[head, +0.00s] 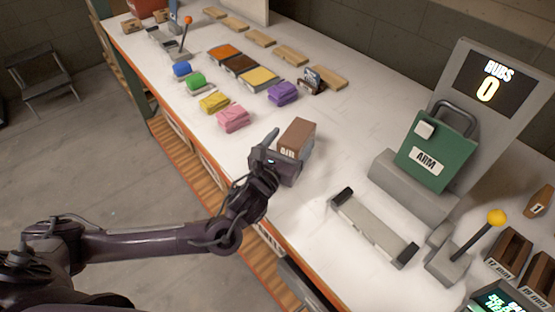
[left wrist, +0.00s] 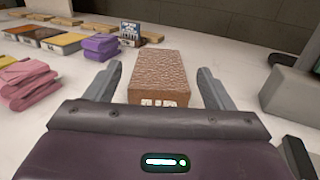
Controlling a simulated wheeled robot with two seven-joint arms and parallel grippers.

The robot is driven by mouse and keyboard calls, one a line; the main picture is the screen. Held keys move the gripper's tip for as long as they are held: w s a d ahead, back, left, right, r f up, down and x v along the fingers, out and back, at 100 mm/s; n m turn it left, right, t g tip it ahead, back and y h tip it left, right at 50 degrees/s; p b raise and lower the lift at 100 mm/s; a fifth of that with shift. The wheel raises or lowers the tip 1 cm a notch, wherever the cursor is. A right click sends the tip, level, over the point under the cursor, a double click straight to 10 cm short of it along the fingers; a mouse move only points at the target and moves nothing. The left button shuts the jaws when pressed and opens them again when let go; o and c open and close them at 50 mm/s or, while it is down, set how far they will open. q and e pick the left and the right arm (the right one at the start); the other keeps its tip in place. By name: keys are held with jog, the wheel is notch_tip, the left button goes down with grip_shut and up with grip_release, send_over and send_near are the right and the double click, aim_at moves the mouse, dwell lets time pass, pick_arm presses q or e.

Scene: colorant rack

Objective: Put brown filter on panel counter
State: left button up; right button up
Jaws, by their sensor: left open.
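In the left wrist view the filter (left wrist: 160,76) sits between the two fingers, with a gap on each side. My left gripper (head: 282,150) is open around its near end, and the gripper partly covers the filter in the head view. The left gripper's fingers also show in the left wrist view (left wrist: 160,85). My right gripper is not in view. I cannot tell which surface is the panel counter.
Folded cloths, the pink one (head: 233,118) nearest, lie left of the filter. A grey bracket (head: 372,227) lies to the right, before a green block marked ARM (head: 436,150) and a display (head: 492,82). A yellow-knobbed lever (head: 470,245) stands at the right.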

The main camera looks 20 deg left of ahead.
pick_arm(q)
jog(key=s, duration=0.3)
jog(key=s+a, duration=0.1)
jog(key=s, duration=0.2)
jog(key=s+b, duration=0.1)
jog(key=s, duration=0.1)
jog(key=shift+s+a, duration=0.35)
jog(key=shift+s, duration=0.05)
